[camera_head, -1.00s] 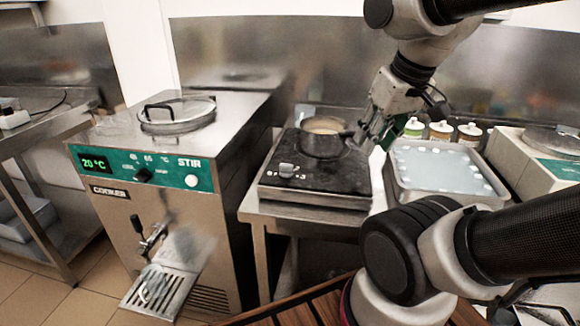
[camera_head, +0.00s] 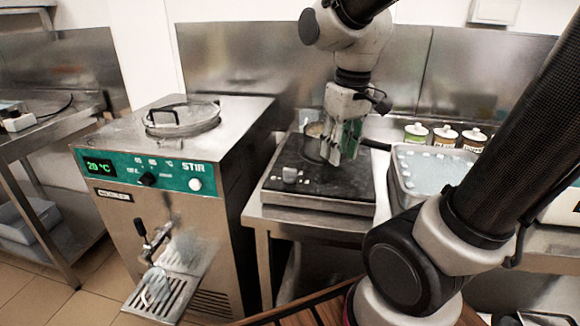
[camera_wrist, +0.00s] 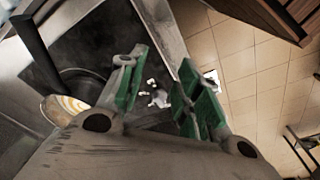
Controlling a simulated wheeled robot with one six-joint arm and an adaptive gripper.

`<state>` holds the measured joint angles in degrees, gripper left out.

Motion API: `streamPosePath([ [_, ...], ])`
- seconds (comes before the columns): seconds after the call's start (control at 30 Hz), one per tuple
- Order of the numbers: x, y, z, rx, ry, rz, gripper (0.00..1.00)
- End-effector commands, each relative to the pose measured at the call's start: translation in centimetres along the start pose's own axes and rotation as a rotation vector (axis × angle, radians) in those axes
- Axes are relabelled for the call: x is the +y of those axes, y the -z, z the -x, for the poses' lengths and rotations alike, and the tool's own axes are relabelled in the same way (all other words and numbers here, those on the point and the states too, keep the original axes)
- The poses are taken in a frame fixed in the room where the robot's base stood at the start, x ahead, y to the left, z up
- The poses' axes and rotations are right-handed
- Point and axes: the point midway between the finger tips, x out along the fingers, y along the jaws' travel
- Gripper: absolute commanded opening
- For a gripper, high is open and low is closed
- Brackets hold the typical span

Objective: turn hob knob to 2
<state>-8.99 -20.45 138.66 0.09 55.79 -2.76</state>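The hob knob (camera_head: 289,174) is a small grey knob at the front left of the black hob (camera_head: 325,185). It also shows in the wrist view as a pale knob (camera_wrist: 159,97) with white marks around it, seen between the fingers. My gripper (camera_head: 339,158) has green finger pads and hangs above the hob, to the right of and behind the knob. In the wrist view my gripper (camera_wrist: 160,80) is open and empty, with a wide gap between its fingers. It is apart from the knob.
A dark pot (camera_head: 311,150) stands on the back of the hob, partly hidden by my gripper, with its handle pointing right. A tray (camera_head: 402,185) is close on the hob's right.

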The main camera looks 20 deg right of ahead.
Motion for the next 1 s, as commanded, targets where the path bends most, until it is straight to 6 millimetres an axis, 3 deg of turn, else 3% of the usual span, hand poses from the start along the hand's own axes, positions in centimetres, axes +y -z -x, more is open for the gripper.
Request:
streamPosePath([
  [0.3, -3.3, 9.8, -4.7, -0.142, 0.032, 0.418, 0.34],
  [0.43, -3.6, 13.2, -4.2, -0.111, 0.039, 0.619, 0.34],
  [0.67, -3.6, 13.4, -4.2, -0.099, 0.044, 0.771, 0.34],
  [1.0, -3.6, 12.7, -9.5, -0.102, 0.046, 0.773, 0.34],
])
